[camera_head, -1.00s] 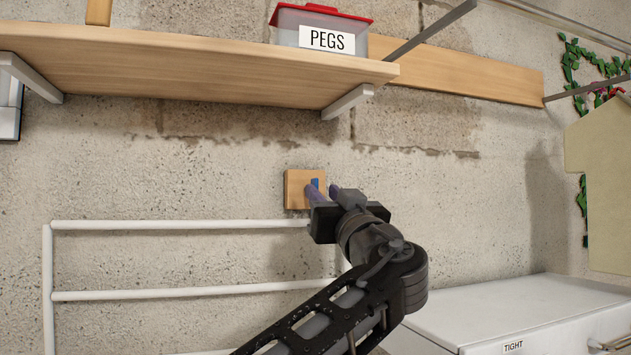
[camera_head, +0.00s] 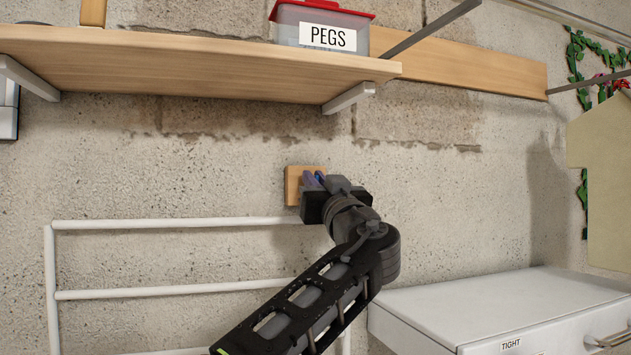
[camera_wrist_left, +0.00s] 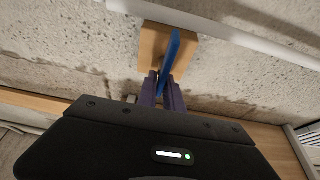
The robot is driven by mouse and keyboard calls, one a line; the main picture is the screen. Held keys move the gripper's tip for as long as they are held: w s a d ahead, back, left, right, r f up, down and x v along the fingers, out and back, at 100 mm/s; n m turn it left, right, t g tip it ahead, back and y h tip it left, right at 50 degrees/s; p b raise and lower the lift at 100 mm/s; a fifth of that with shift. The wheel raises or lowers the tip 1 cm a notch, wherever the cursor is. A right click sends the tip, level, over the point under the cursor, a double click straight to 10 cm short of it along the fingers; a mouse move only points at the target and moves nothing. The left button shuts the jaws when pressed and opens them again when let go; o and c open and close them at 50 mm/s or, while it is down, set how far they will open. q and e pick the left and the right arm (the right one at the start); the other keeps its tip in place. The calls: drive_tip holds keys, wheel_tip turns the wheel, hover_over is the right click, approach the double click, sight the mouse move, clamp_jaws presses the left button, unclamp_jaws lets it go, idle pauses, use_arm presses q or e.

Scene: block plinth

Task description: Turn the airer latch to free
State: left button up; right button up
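The airer latch is a blue lever (camera_head: 319,176) on a square wooden block (camera_head: 291,184) fixed to the wall. In the left wrist view the blue lever (camera_wrist_left: 172,52) stands out from the wooden block (camera_wrist_left: 152,42) and runs down at a slight slant between my fingers. My left gripper (camera_head: 314,180) is at the block in the head view. In the left wrist view its purple fingers (camera_wrist_left: 163,82) are close together, one on each side of the lever, and look shut on it. They hide part of the lever. My right gripper is in neither view.
The white airer rails (camera_head: 180,223) are on the wall below and left of the block. A wooden shelf (camera_head: 190,70) with a PEGS box (camera_head: 322,28) is above. A white cabinet (camera_head: 500,305) labelled TIGHT is at lower right. The wall around the block is clear.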

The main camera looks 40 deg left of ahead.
use_arm(q)
clamp_jaws()
